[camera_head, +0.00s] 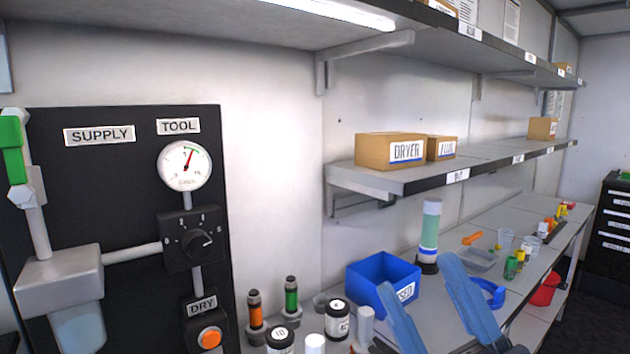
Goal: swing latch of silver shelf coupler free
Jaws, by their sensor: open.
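My gripper (418,275) reaches over the bench from the bottom edge, with its two long blue fingers spread apart and nothing seen between them. I cannot clearly pick out the silver shelf coupler or its latch. A grey upright cylinder (365,322) stands just left of my left finger, apart from it, but I cannot tell if it is a coupler. Part of the bench behind the fingers is hidden.
A blue bin (368,271) stands behind my left finger. Orange (255,312) and green (291,298) fittings and black jars (337,318) stand left. A cardboard box (390,149) labelled DRYER sits on the shelf (432,183) above. A black supply panel (110,175) is at left.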

